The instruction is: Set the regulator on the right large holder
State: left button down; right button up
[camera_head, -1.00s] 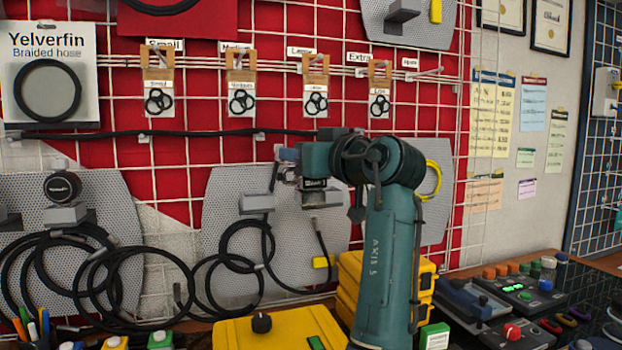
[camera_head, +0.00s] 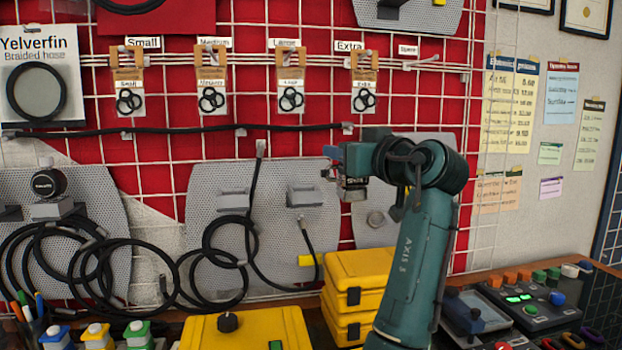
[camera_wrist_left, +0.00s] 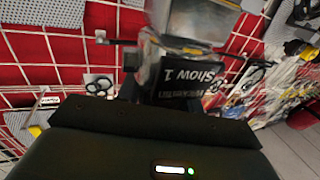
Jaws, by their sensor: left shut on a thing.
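My left gripper (camera_head: 343,168) is shut on the regulator (camera_head: 353,186), a small dark and silvery block with white lettering. The regulator fills the top middle of the left wrist view (camera_wrist_left: 182,72). The fingers hide part of it. In the head view it appears just right of the right grey holder (camera_head: 306,195) on the middle perforated panel; I cannot tell the depth gap. That holder looks empty. A second grey holder (camera_head: 233,200) is to its left. A round black part (camera_head: 48,183) sits on the holder of the left panel. My right gripper does not show.
Looped black hoses (camera_head: 225,250) hang across the left and middle panels, one fitting sticking up (camera_head: 261,148). Stacked yellow cases (camera_head: 355,275) stand below the panels, beside my arm. A control box with knobs (camera_head: 530,300) is at the right.

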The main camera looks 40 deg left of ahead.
pick_arm(q)
jog(key=p+x, duration=0.1)
jog(key=x, duration=0.4)
jog(key=f+p+x, duration=0.1)
jog(key=p+x, duration=0.1)
jog(key=x, duration=0.4)
jog(key=f+p+x, duration=0.1)
jog(key=x, duration=0.5)
jog(key=shift+s+f+p, duration=0.1)
jog(key=shift+s+p, duration=0.05)
jog(key=shift+p, duration=0.25)
jog(key=shift+f, duration=0.8)
jog(key=c, duration=1.3)
grip_release()
jog(key=o, duration=0.4)
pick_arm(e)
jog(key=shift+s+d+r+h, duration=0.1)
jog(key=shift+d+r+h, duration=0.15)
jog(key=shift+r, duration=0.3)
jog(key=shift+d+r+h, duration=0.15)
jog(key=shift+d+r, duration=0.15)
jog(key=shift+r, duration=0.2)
